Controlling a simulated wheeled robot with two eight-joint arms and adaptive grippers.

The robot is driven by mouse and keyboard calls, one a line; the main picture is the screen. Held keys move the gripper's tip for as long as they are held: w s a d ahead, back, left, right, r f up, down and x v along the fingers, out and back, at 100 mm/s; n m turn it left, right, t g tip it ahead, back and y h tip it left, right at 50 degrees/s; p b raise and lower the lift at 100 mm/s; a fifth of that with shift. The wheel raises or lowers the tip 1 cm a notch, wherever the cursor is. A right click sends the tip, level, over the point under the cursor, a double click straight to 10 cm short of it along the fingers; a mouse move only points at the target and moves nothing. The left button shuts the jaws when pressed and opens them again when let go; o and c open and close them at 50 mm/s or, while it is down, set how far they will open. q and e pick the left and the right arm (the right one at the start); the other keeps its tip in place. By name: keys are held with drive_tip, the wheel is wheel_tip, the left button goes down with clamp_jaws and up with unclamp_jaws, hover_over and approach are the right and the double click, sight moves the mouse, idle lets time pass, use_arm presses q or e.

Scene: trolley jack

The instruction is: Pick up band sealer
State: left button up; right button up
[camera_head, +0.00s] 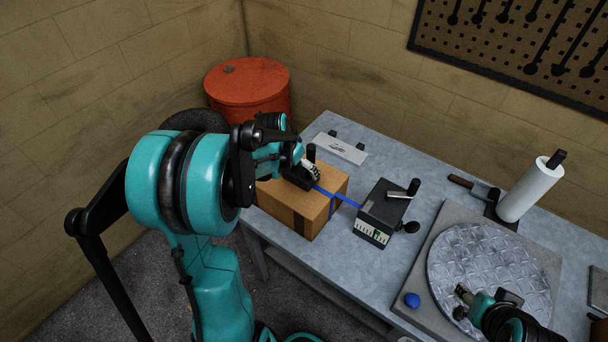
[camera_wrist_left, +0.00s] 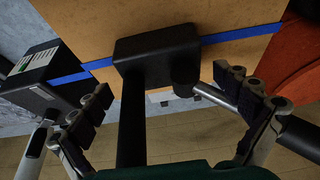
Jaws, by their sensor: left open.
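A black block with upright handles, which looks like the band sealer (camera_head: 297,178), sits on the blue strap on top of the cardboard box (camera_head: 285,210). It also shows in the left wrist view (camera_wrist_left: 155,50), with one long handle and one shorter post reaching toward the camera. My left gripper (camera_head: 314,170) is at the sealer and partly covers it in the head view. In the left wrist view its fingers (camera_wrist_left: 165,88) are open, one on each side of the handles, apart from them. My right gripper (camera_head: 463,292) is over the round metal plate; its opening is unclear.
A dark grey device with a crank (camera_head: 378,215) stands right of the box, joined by the blue strap (camera_head: 338,197). A red drum (camera_head: 247,85) stands behind.

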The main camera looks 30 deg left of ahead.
use_arm(q)
drive_tip(key=x, duration=0.2)
drive_tip(key=shift+w+f, duration=0.1)
drive_tip(key=shift+f, duration=0.25)
drive_tip(key=shift+r, duration=0.15)
drive_tip(key=c, duration=1.6)
